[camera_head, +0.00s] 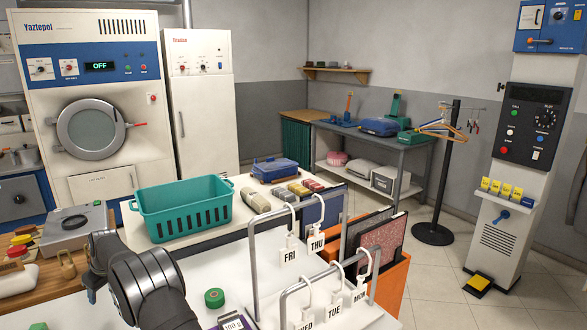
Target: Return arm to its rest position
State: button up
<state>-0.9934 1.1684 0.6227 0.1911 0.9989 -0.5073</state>
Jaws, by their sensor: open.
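My dark arm (145,285) comes in from the bottom edge, left of the middle. It reaches up and to the left over the front of the white work table (215,268). Its bent joint is near a grey box with a round dark top (72,226). I see nothing held by the arm.
A teal basket (183,209) stands on the table behind my arm. A green round item (214,298) lies right of it.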

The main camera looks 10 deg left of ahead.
jog(key=shift+s+a+f, duration=0.25)
jog(key=shift+a+f, duration=0.15)
jog(key=shift+a, duration=0.1)
jog(key=shift+x, duration=0.75)
jog(key=shift+s+d, duration=0.1)
jog(key=shift+d, duration=0.05)
